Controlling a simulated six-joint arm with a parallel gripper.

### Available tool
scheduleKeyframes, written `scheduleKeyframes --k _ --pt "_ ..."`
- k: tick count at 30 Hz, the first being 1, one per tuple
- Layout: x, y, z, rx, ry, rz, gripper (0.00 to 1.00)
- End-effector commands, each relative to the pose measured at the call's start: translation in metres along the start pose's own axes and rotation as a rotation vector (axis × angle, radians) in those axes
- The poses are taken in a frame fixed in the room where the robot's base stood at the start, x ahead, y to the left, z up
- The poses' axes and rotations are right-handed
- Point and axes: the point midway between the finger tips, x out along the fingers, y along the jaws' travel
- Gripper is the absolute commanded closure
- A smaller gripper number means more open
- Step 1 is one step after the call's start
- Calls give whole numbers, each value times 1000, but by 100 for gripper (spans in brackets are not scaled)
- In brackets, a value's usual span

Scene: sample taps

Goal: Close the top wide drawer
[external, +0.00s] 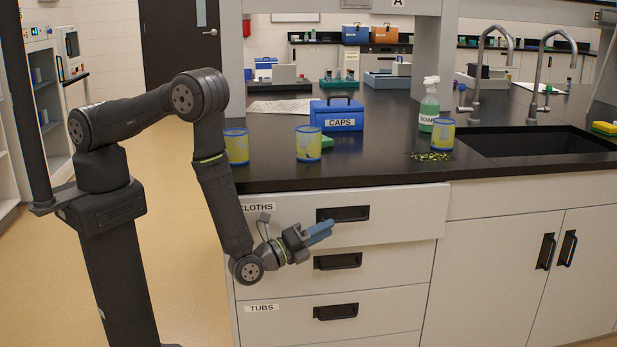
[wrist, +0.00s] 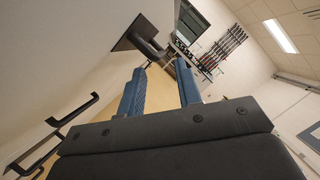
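The top wide drawer (external: 410,215), labelled CLOTHS, is a pale front with a black handle (external: 343,213). It looks pulled out a little, its front standing proud of the drawers below. My gripper (external: 326,231), with blue fingers, is in front of this drawer, just below and left of the handle. In the wrist view, my gripper (wrist: 161,66) has its two blue fingers spread with nothing held between them. A dark handle (wrist: 148,48) shows just beyond the fingertips, nearest the left finger. I cannot tell whether a finger touches it.
Below are a middle drawer (external: 395,262) and a TUBS drawer (external: 390,308), both with black handles. The black counter (external: 375,172) overhead carries a blue CAPS box (external: 337,115), blue-rimmed cups and a soap bottle (external: 429,105). A sink cabinet (external: 490,270) is at right. Open floor (external: 185,240) lies left.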

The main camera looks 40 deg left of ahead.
Motion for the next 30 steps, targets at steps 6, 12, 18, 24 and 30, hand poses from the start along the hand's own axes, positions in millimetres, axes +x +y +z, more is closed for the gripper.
scheduleKeyframes --k 6,12,18,24,30 --pt "35 0 0 -1 -1 1 68" --pt "47 0 0 1 1 0 68" --pt "48 0 0 1 1 0 68" --pt "48 0 0 1 1 0 94" --pt "48 0 0 1 1 0 100"
